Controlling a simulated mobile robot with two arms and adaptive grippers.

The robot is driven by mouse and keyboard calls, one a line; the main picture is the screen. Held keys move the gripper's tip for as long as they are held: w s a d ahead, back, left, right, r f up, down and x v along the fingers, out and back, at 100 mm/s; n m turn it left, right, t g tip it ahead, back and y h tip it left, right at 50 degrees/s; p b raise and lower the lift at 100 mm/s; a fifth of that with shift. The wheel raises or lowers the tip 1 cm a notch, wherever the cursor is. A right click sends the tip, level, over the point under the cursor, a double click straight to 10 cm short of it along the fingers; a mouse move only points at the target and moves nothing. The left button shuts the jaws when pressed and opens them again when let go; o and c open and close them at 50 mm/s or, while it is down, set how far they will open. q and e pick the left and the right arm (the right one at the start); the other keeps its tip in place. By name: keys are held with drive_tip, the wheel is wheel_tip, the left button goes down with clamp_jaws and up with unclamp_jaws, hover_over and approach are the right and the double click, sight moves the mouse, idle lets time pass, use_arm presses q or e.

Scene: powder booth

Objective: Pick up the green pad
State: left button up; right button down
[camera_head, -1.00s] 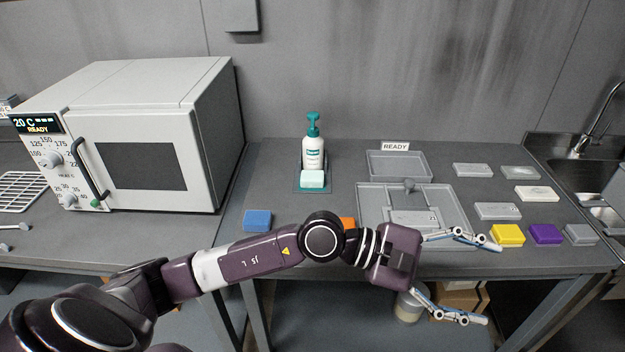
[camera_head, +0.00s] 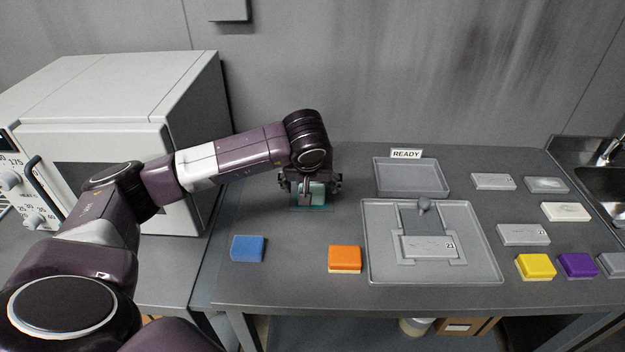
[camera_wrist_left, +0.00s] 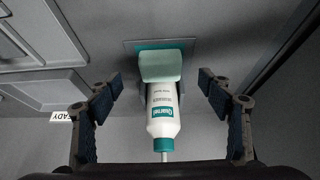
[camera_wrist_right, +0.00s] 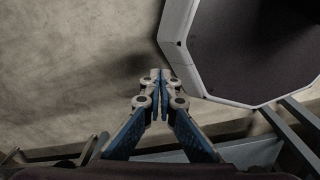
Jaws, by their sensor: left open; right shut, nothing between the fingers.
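The green pad (camera_wrist_left: 161,66) is pale green and lies on a small flat mat (camera_wrist_left: 197,44) in front of a white and teal pump bottle (camera_wrist_left: 163,108), seen in the left wrist view. In the head view the green pad (camera_head: 318,190) shows partly behind my left gripper (camera_head: 310,196), which hides the bottle. My left gripper is open, its fingers (camera_wrist_left: 163,85) apart on either side of the pad and bottle, not visibly touching the pad. My right gripper (camera_wrist_right: 161,76) is shut and empty, away from the pad.
A blue pad (camera_head: 248,248) and an orange pad (camera_head: 345,258) lie near the table's front. A grey tray (camera_head: 480,270) and a READY tray (camera_head: 443,190) stand right of my left gripper. A yellow pad (camera_head: 536,266) and purple pad (camera_head: 577,264) lie farther right. An oven (camera_head: 190,100) stands left.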

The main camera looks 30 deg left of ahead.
sight(311, 190)
use_arm(q)
drive_tip(key=shift+w+a, duration=0.4)
drive_tip(key=shift+f, duration=0.15)
drive_tip(key=p+x, duration=0.2)
drive_tip(key=shift+w+d+f, duration=0.1)
drive_tip(key=shift+f, duration=0.25)
drive_tip(key=p+x, duration=0.1)
drive_tip(key=x, duration=0.1)
drive_tip(key=shift+w+f, duration=0.2)
drive_tip(key=shift+f, duration=0.05)
drive_tip(key=shift+w+a+f, duration=0.15)
drive_tip(key=shift+a+f, duration=0.15)
drive_tip(key=shift+f, duration=0.1)
drive_tip(key=c, duration=0.9)
drive_tip(key=shift+c, duration=1.1)
drive_tip(key=shift+r, duration=0.1)
use_arm(e)
drive_tip(key=r, duration=0.2)
drive_tip(key=s+d, duration=0.1)
drive_tip(key=shift+r, duration=0.4)
